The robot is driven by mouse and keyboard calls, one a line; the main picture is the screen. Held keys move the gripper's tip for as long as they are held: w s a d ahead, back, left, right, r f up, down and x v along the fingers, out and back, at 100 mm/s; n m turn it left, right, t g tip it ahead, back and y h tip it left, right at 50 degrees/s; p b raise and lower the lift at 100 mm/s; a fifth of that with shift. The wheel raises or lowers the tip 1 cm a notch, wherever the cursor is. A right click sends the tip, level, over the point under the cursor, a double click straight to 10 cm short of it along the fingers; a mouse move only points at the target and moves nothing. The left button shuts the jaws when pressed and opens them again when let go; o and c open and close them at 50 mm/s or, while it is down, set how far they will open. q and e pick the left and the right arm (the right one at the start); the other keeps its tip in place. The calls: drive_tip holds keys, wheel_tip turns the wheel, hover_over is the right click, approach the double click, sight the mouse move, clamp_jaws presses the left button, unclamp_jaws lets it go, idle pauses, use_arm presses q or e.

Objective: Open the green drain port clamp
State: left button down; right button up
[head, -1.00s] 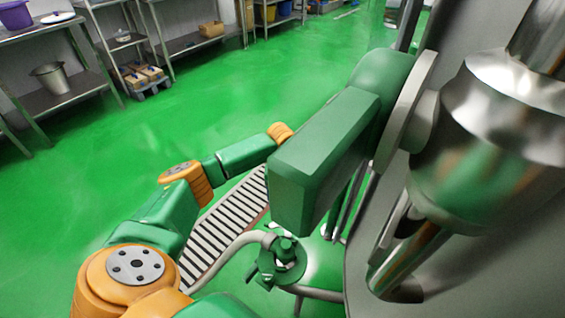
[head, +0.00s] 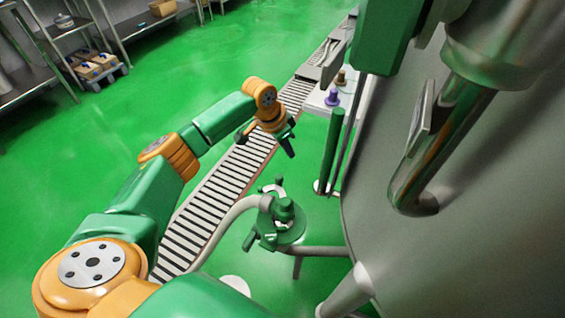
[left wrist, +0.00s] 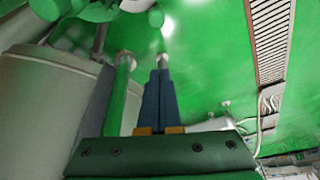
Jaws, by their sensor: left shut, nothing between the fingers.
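The green drain port clamp (head: 280,222) sits at the end of a pale curved hose, low in the middle of the head view, beside the big steel tank. Small green handles stick out around it. My left gripper (head: 289,148) is above and beyond the clamp in that view, clearly apart from it. In the left wrist view my left gripper (left wrist: 161,78) has its two dark fingers together, with nothing between them. I cannot tell for sure whether the clamp shows in the left wrist view. My right gripper is not in view.
The steel tank (head: 460,255) fills the right side. A green post (head: 333,150) stands between my left gripper and the tank. A slatted conveyor (head: 215,195) runs below my left arm. Steel shelving (head: 85,35) stands far left. The green floor between is clear.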

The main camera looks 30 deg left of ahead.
sight(280, 174)
use_arm(q)
wheel_tip(280, 174, down, 8)
drive_tip(key=shift+s+a+f, duration=0.2)
drive_tip(key=shift+s+a, duration=0.05)
drive_tip(key=shift+s, duration=0.2)
drive_tip(key=n+p, duration=0.1)
drive_tip(key=p, duration=0.3)
drive_tip(key=shift+s+a+r, duration=0.3)
drive_tip(key=shift+s+r, duration=0.1)
drive_tip(key=shift+s+a+f+n+y+p, duration=0.1)
drive_tip(key=shift+a+f+n+y+p, duration=0.05)
drive_tip(key=shift+n+y+p, duration=0.2)
drive_tip(key=shift+f, duration=0.25)
